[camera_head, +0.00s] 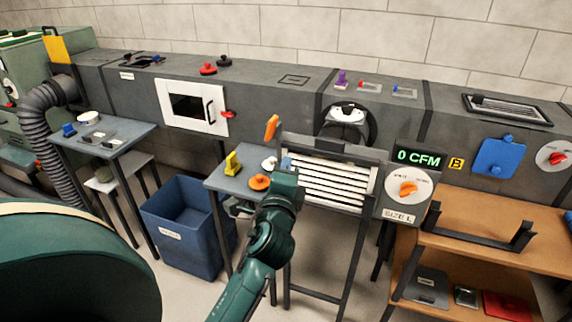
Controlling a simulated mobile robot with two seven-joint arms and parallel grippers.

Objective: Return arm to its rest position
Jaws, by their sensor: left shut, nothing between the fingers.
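My left arm comes up from the bottom middle of the head view in dark green links. Its gripper (238,207) is beside the front edge of the small grey-blue side table (224,181), shut and empty. The wrist covers part of this table and of the stand behind it. On the table are a yellow piece (233,163), an orange round brush (260,182) and a white round piece (269,164). My right gripper is not in view.
A white-slatted grille stand (330,181) with an orange dial (408,188) is right of my wrist. A blue bin (183,222) stands on the floor at left. A wooden bench (495,247) is at right. The grey duct (270,98) runs along the back.

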